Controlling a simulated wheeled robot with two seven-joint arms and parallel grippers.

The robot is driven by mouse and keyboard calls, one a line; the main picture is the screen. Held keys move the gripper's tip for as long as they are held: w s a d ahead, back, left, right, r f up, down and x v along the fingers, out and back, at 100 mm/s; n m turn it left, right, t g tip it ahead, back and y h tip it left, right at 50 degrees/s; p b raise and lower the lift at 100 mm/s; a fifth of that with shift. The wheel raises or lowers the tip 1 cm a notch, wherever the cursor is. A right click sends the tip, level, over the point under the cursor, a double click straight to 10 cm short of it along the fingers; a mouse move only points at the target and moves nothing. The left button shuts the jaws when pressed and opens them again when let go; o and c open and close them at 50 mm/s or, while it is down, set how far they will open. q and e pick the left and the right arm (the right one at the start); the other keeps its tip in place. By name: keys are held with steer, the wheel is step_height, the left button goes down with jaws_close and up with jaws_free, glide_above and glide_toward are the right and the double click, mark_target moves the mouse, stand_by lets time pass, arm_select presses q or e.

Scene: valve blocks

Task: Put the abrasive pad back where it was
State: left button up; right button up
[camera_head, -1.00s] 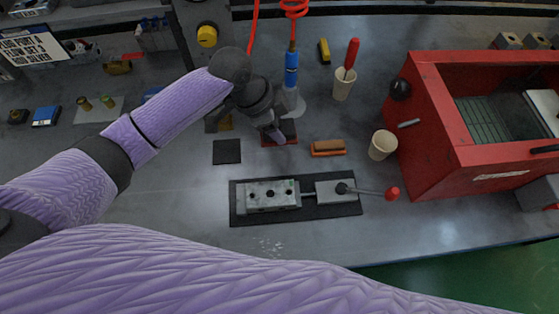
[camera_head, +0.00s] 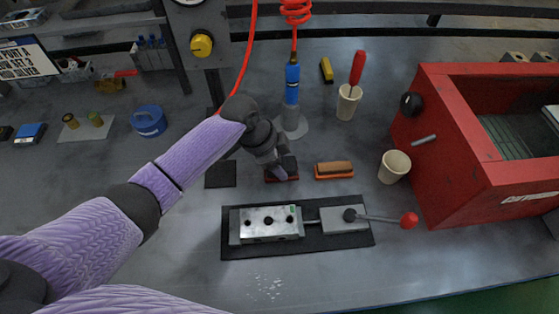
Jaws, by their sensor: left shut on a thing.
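My left gripper (camera_head: 280,170) points down in the middle of the bench, its fingers shut on a dark piece that I take for the abrasive pad (camera_head: 290,164). The fingers hide much of it. A flat red piece (camera_head: 283,179) shows under the fingertips, low at the bench surface; I cannot tell whether it is a holder or part of the pad. A black square mat (camera_head: 220,174) lies bare just left of the gripper. My right gripper is not in view.
An orange-brown block (camera_head: 334,169) lies right of the gripper, near a cream cup (camera_head: 394,166). A valve block (camera_head: 266,222) sits on a black mat in front. A blue air tool (camera_head: 292,86) stands behind. A red cabinet (camera_head: 452,150) fills the right.

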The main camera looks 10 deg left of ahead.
arm_select(q)
steer(key=o, duration=1)
steer(key=shift+f, duration=0.1)
steer(key=shift+c, duration=0.2)
steer(key=shift+o, duration=0.7)
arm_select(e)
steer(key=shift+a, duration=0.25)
arm_select(q)
steer(key=p+v, duration=0.4)
steer(key=v, duration=0.8)
steer(key=shift+p, duration=0.4)
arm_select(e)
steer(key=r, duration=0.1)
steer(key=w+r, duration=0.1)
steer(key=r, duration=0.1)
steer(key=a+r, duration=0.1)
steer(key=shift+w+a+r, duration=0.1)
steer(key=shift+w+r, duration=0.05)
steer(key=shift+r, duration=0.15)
